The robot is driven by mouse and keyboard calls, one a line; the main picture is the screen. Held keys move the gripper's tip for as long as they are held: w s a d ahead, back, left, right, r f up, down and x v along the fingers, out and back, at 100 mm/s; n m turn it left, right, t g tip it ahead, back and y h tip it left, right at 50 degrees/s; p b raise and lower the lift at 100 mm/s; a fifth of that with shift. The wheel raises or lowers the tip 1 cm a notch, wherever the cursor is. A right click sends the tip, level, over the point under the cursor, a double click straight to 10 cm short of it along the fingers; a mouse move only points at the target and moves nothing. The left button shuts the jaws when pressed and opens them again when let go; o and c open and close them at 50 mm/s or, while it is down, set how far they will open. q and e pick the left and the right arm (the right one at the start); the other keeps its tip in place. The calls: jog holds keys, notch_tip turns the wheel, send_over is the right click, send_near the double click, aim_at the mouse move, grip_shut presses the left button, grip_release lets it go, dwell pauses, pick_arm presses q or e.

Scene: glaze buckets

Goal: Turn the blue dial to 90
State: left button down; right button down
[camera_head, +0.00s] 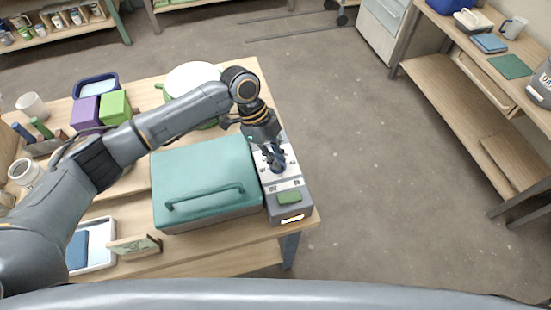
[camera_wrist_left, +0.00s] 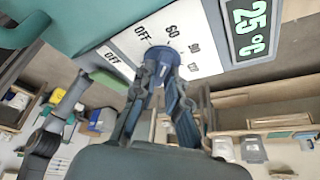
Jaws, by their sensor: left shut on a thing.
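The blue dial (camera_wrist_left: 158,54) is on the white front panel (camera_wrist_left: 185,27) of a kiln-like box with a teal lid (camera_head: 207,176). In the head view the dial (camera_head: 278,168) shows as a small dark blue shape, partly hidden by my left gripper (camera_head: 274,154). My left gripper (camera_wrist_left: 157,82) is shut on the dial, with a finger on each side of it. The display (camera_wrist_left: 252,28) reads 25 °C. My right gripper is not in view.
A green button (camera_head: 289,198) is on the panel's near end. A purple box (camera_head: 86,111), a green box (camera_head: 114,107) and a white-lidded green pot (camera_head: 190,78) stand behind my left arm. A small sign (camera_head: 135,246) stands at the table's front. The floor to the right is clear.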

pick_arm(q)
jog(key=m+b, duration=0.1)
jog(key=m, duration=0.1)
jog(key=m+g+y+b, duration=0.1)
jog(key=m, duration=0.1)
jog(key=shift+w+d+f+m+b, duration=0.1)
jog(key=shift+d+f+m+b, duration=0.1)
jog(key=shift+m+b, duration=0.1)
jog(key=shift+r+m+g+y+b, duration=0.1)
jog(key=shift+m+g+y+b, duration=0.25)
jog(key=shift+m, duration=0.6)
jog(key=shift+m+g+y+b, duration=0.15)
jog(key=shift+m+y+b, duration=0.4)
jog(key=shift+m, duration=0.4)
jog(key=c, duration=1.4)
grip_release()
jog(key=shift+o, duration=0.2)
jog(key=shift+r, duration=0.15)
jog(key=v, duration=1.1)
jog(key=shift+w+a+r, duration=0.2)
jog(key=shift+w+r, duration=0.05)
jog(key=shift+r, duration=0.1)
jog(key=shift+f, duration=0.1)
